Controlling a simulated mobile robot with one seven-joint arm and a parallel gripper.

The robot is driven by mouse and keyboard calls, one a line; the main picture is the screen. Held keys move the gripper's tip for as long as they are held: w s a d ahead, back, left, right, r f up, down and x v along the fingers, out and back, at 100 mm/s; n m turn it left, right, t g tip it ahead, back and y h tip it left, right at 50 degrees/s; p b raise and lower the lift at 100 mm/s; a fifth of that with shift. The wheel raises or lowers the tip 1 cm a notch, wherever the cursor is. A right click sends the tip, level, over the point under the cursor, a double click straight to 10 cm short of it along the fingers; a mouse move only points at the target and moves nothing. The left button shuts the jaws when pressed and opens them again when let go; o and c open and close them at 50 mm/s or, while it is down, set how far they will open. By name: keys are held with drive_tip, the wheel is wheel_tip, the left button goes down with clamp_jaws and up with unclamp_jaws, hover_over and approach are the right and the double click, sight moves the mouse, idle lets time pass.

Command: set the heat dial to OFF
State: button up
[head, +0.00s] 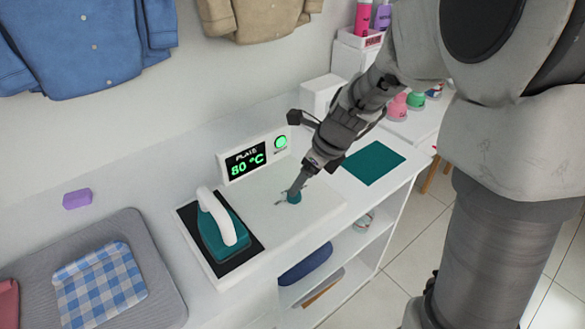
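A small teal dial (294,197) sits on the white top of the ironing station, right of the iron. My gripper (292,194) points down at the dial from above. Its fingers look spread to either side of the dial, and I cannot make out contact. The dial's pointer and any OFF mark are too small or hidden to read. The display (246,164) behind reads PLATE 80 °C in green. A round green light (280,142) glows beside it.
A teal iron with a white handle (222,228) stands on a black plate left of the dial. A teal mat (373,162) lies to the right. A grey pad (100,230) with a checked cloth is at the left. White boxes (320,95) stand behind.

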drive_tip(key=b+x, duration=0.1)
drive_tip(key=x, duration=0.4)
drive_tip(key=shift+w+a+f, duration=0.15)
drive_tip(key=shift+f, duration=0.2)
clamp_jaws()
